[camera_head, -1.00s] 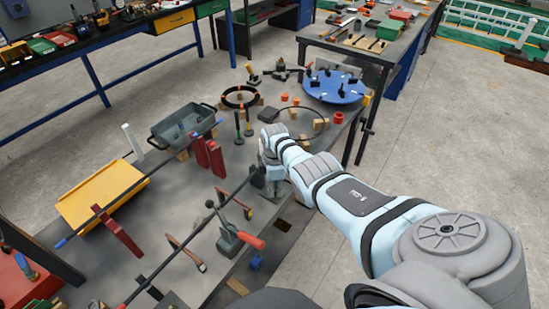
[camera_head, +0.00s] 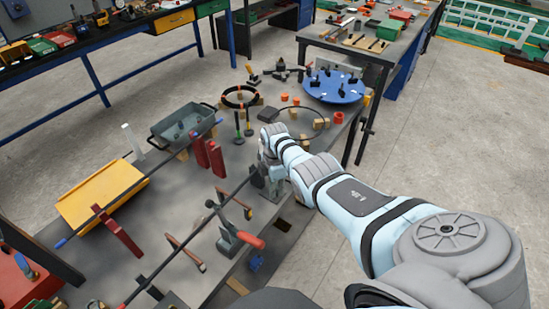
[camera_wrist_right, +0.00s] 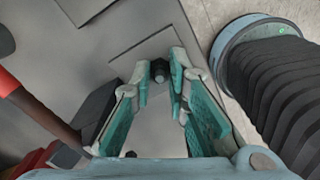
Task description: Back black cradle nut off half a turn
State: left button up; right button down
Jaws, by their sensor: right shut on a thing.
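The black cradle nut (camera_wrist_right: 159,70) is a small dark knob between the fingertips in the right wrist view. My right gripper (camera_wrist_right: 160,78) is closed around it from above, one teal-padded finger on each side. In the head view my right gripper (camera_head: 268,186) points down at the bench top near its right edge, and the nut is hidden there. My left gripper is not in view.
A clamp with a red handle (camera_head: 250,239) stands left of my right gripper. A long dark bar (camera_head: 180,252) runs across the bench. A grey bin (camera_head: 184,125), a yellow tray (camera_head: 98,194) and a blue round plate (camera_head: 334,87) stand farther off.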

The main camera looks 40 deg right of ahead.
jog(key=c, duration=1.6)
grip_release()
jog(key=shift+o, duration=0.2)
jog(key=shift+r, duration=0.1)
notch_tip(320, 180, up, 12)
